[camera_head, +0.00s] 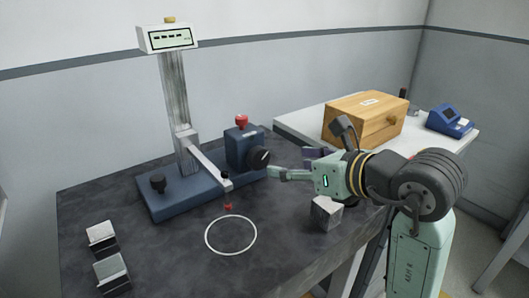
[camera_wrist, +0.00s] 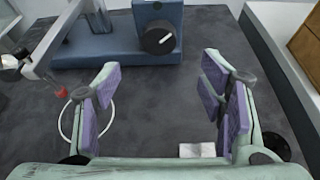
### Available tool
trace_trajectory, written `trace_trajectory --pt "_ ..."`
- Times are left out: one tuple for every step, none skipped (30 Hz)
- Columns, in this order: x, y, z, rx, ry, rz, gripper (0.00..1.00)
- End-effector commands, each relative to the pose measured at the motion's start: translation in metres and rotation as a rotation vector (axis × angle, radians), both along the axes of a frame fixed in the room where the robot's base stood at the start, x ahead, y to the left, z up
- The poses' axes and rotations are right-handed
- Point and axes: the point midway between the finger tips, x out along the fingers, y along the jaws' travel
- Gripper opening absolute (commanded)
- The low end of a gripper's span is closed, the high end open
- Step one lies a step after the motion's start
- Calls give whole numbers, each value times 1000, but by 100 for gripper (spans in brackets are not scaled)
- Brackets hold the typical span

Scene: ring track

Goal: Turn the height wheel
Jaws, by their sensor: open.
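A black round wheel with a white line (camera_head: 260,158) sits on the front of a blue housing (camera_head: 240,146) with a red knob on top. It also shows in the wrist view (camera_wrist: 159,39), upper middle, its line tilted up to the right. The housing stands on the blue base of a column stand (camera_head: 178,105). My gripper (camera_head: 278,174) is open and empty, close to the marked wheel. In the wrist view (camera_wrist: 160,80), the wheel lies beyond the fingertips, between them sideways.
A horizontal arm with a red-tipped probe (camera_head: 228,207) hangs over the dark table near a white ring (camera_head: 231,236). A metal block (camera_head: 326,212) lies below my gripper. Two blocks (camera_head: 102,237) (camera_head: 112,270) stand front left. A wooden box (camera_head: 365,120) is behind right.

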Motion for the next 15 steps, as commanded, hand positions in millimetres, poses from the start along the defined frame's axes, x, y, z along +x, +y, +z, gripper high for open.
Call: trace_trajectory --pt "4 5 -2 0 2 6 64" --pt "7 7 -4 1 3 6 64" --pt "12 11 -6 2 3 6 64" --pt "16 15 -8 2 3 6 64" --pt "20 18 -10 3 4 8 64" --pt "26 23 -13 2 4 7 64" --pt "31 26 -16 2 5 8 64" --pt "35 30 -18 2 5 8 64" --pt "41 34 -21 3 4 7 64" --pt "45 37 -23 3 4 8 64" --pt "49 40 -25 3 4 7 64" --pt "53 43 -27 2 3 6 64" --pt "56 46 -29 1 4 6 64" --pt "60 48 -31 3 4 7 64" --pt "64 51 -33 3 4 6 64"
